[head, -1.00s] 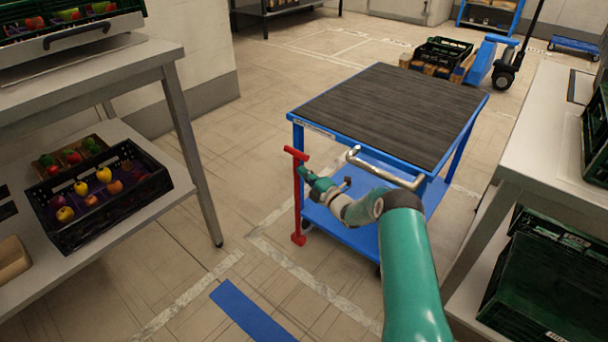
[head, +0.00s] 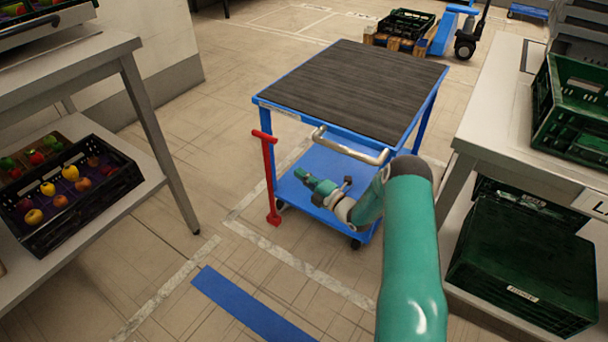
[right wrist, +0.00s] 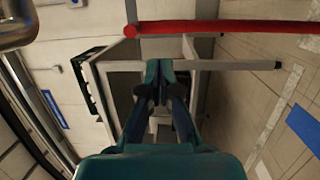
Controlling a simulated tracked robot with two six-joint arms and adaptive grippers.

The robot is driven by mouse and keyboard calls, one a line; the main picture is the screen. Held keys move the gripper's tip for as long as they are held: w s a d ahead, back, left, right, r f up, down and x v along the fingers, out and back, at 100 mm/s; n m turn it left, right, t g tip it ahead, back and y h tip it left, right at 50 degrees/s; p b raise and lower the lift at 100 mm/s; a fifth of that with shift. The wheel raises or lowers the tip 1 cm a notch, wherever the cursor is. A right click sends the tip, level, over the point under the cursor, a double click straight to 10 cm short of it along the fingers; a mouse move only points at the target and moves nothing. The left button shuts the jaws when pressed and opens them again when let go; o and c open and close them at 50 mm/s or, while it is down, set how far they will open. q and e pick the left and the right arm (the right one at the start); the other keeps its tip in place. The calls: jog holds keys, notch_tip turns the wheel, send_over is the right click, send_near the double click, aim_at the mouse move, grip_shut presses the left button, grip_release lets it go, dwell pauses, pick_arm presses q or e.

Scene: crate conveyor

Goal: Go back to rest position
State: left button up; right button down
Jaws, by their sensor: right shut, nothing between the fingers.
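My right arm comes in from the lower right in the head view. Its gripper (head: 304,176) is shut and empty, beside the blue trolley (head: 262,104), just right of its red T-shaped bar (head: 268,178) and below its silver handle (head: 350,148). In the right wrist view the gripper (right wrist: 166,68) shows its two dark fingers together with nothing between them. The red bar (right wrist: 230,27) crosses the top of that view, apart from the fingertips. My left gripper is not in view.
A left shelf holds a black crate (head: 118,193) of fruit. A right table (head: 500,120) carries a green crate (head: 580,140), with a dark green crate (head: 525,265) below. A pallet truck (head: 465,42) stands at the back. Floor with a blue strip (head: 250,305) is open in front.

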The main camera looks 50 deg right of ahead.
jog(key=shift+s, duration=0.45)
